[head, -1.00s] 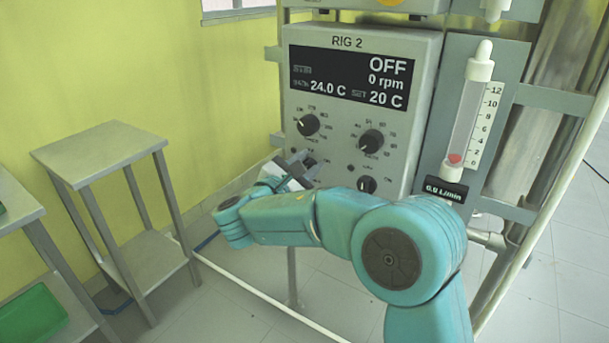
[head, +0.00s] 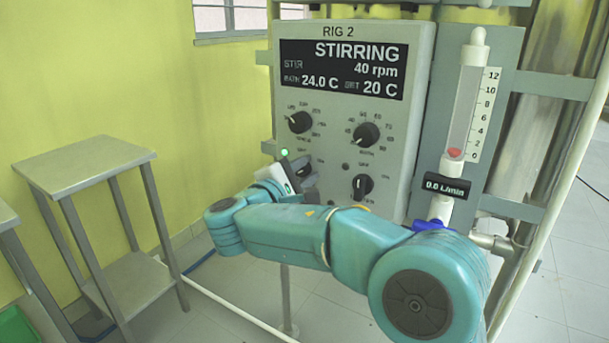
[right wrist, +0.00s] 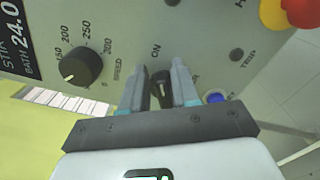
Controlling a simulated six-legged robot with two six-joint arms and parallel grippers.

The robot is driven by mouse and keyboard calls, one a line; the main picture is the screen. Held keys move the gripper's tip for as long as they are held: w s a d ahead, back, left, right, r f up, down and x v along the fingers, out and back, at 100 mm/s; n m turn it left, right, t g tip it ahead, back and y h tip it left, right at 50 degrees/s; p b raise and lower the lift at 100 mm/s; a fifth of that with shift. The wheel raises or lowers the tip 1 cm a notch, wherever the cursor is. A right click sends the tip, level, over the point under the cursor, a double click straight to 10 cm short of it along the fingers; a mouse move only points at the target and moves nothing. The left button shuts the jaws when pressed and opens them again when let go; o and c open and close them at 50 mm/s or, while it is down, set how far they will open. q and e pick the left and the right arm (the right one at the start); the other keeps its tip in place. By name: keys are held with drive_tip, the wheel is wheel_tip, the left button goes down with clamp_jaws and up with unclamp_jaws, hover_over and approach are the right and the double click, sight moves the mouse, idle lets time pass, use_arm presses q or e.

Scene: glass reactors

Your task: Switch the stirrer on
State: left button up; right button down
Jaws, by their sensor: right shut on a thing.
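The RIG 2 control panel (head: 402,150) faces me. Its display (head: 342,69) reads STIRRING, 40 rpm, bath 24.0 C and set 20 C. A green lamp (head: 284,153) glows at the panel's lower left. My right gripper (head: 304,172) is at the panel just below that lamp. In the right wrist view my right gripper (right wrist: 163,90) is shut on the small black stirrer switch knob (right wrist: 161,84), one finger on each side, by the word ON. The black speed knob (right wrist: 81,67) is beside it. My left gripper is not in view.
A second dial (head: 366,135) and a lower black knob (head: 362,186) are on the panel. A flow meter tube (head: 467,110) stands right of it. A red button (right wrist: 300,10) shows in the right wrist view. An empty metal side table (head: 85,165) stands at left.

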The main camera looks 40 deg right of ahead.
drive_tip(key=shift+w+a+f, duration=0.2)
drive_tip(key=shift+a+f, duration=0.05)
drive_tip(key=shift+f, duration=0.05)
drive_tip(key=c, duration=1.1)
unclamp_jaws()
drive_tip(key=shift+w, duration=0.1)
drive_tip(key=shift+o, duration=0.2)
drive_tip(key=shift+w+f, duration=0.1)
drive_tip(key=shift+s+d+r, duration=0.1)
drive_tip(key=shift+s+r, duration=0.1)
drive_tip(key=p+v, duration=0.2)
drive_tip(key=v, duration=1.4)
drive_tip(key=shift+p, duration=0.35)
